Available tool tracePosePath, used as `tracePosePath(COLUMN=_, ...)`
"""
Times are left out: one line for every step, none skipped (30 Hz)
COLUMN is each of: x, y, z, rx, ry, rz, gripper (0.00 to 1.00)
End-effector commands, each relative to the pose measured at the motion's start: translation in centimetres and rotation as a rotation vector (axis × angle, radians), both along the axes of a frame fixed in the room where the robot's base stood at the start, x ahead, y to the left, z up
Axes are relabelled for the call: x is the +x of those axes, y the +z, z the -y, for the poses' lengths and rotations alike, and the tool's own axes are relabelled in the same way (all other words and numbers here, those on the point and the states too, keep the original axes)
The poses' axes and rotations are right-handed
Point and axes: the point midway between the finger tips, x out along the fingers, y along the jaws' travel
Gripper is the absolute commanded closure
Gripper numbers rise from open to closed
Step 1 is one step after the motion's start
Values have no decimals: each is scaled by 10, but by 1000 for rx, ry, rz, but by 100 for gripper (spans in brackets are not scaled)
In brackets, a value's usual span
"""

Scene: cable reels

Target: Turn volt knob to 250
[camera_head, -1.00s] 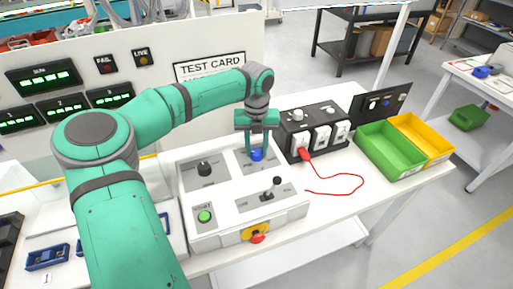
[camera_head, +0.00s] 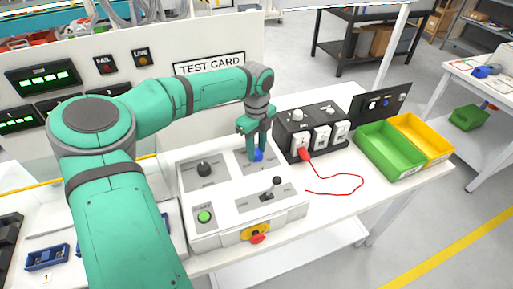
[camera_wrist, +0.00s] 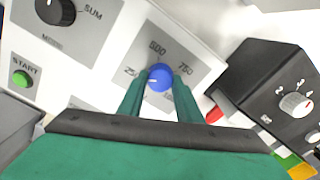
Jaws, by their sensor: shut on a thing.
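The blue volt knob (camera_wrist: 159,77) sits on a grey plate of the white control box (camera_head: 235,218), with printed labels around it in the wrist view. A partly hidden label starting "25" is at its left, what looks like 500 above, and 750 at its right. A white mark on the knob is at its left side, towards the "25" label. My gripper (camera_wrist: 159,85) is shut on the blue knob, one green finger on each side. In the head view my gripper (camera_head: 257,149) comes down on the knob (camera_head: 258,156) from above and covers part of it.
A black mode knob (camera_head: 204,169), a green START button (camera_head: 204,216), a lever switch (camera_head: 272,188) and a red button (camera_head: 258,239) share the box. A black socket unit (camera_head: 313,131) with a red cable (camera_head: 352,190) stands close at right. Green (camera_head: 387,165) and yellow (camera_head: 440,153) bins lie beyond.

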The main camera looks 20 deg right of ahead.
Motion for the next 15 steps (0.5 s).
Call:
tracePosePath(x=2, y=1, z=0, rx=-1, ry=18, rz=5, gripper=91)
tracePosePath(x=2, y=1, z=0, rx=-1, ry=27, rz=5, gripper=91)
tracePosePath(x=2, y=1, z=0, rx=-1, ry=38, rz=5, gripper=91)
tracePosePath(x=2, y=1, z=0, rx=-1, ry=45, rz=5, gripper=91)
tracePosePath(x=2, y=1, z=0, rx=-1, ry=50, rz=5, gripper=91)
tracePosePath(x=2, y=1, z=0, rx=-1, ry=57, rz=5, gripper=91)
tracePosePath(x=2, y=1, z=0, rx=-1, ry=60, rz=5, gripper=91)
tracePosePath(x=2, y=1, z=0, rx=-1, ry=64, rz=5, gripper=91)
tracePosePath(x=2, y=1, z=0, rx=-1, ry=68, rz=5, gripper=91)
tracePosePath(x=2, y=1, z=0, rx=-1, ry=70, rz=5, gripper=91)
tracePosePath(x=2, y=1, z=0, rx=-1, ry=71, rz=5, gripper=91)
tracePosePath(x=2, y=1, z=0, rx=-1, ry=72, rz=5, gripper=91)
tracePosePath(x=2, y=1, z=0, rx=-1, ry=72, rz=5, gripper=91)
tracePosePath(x=2, y=1, z=0, rx=-1, ry=72, rz=5, gripper=91)
tracePosePath(x=2, y=1, z=0, rx=-1, ry=72, rz=5, gripper=91)
